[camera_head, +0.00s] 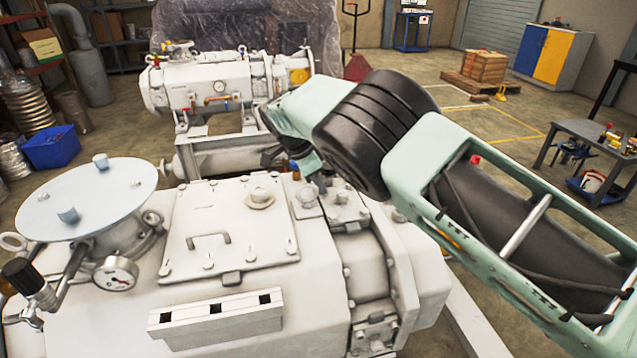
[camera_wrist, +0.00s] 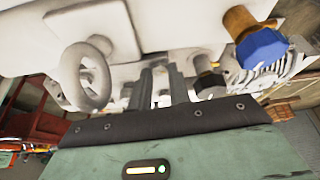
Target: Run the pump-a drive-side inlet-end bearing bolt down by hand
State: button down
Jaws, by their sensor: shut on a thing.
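The white pump body (camera_head: 180,270) fills the lower left of the head view, with a flanged drive-side section (camera_head: 365,255) at its right. In the wrist view the fingers of my gripper (camera_wrist: 161,87) reach up against the white pump housing (camera_wrist: 155,25). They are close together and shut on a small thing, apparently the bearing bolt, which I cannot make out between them. How deep the bolt sits is hidden.
In the wrist view a lifting eye (camera_wrist: 85,75) stands left of my fingers. A dark-collared fitting (camera_wrist: 210,84) and a blue-capped brass fitting (camera_wrist: 262,45) are close on the right. A second white pump (camera_head: 205,85) stands behind. Open floor (camera_head: 500,130) lies to the right.

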jog(key=m, duration=0.1)
jog(key=m+g, duration=0.1)
jog(key=m, duration=0.3)
jog(key=shift+w+a+r+g, duration=0.1)
jog(key=shift+w+r+g, duration=0.2)
jog(key=shift+g, duration=0.1)
dwell(0.3)
jog(key=c, duration=1.3)
grip_release()
jog(key=shift+f, duration=0.1)
jog(key=shift+s, duration=0.1)
